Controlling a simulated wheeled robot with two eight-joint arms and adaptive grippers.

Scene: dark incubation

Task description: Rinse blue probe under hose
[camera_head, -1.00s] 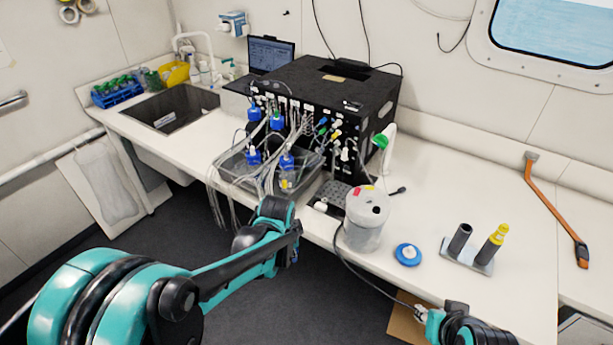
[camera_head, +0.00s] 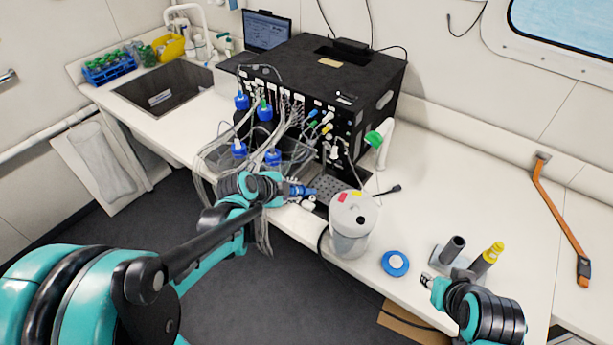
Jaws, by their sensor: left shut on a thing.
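My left gripper (camera_head: 290,191) is at the counter's front edge, left of the white container. It is shut on a small blue piece (camera_head: 301,191), which looks like the blue probe; the fingers and arm hide much of it. A white curved neck with a green tip (camera_head: 380,138) stands right of the black instrument. I cannot tell whether it is the hose. A white tap (camera_head: 188,14) arches at the sink (camera_head: 168,110). My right gripper (camera_head: 427,281) is low over the counter, by the probe stand; its fingers are too small to read.
A white container (camera_head: 353,227) with red and yellow marks stands at the front edge, a blue disc (camera_head: 395,263) beside it. A stand holds a yellow-topped probe (camera_head: 490,254) and a dark tube (camera_head: 453,248). Bottles and tubing crowd the black instrument (camera_head: 330,85). The right counter is mostly clear.

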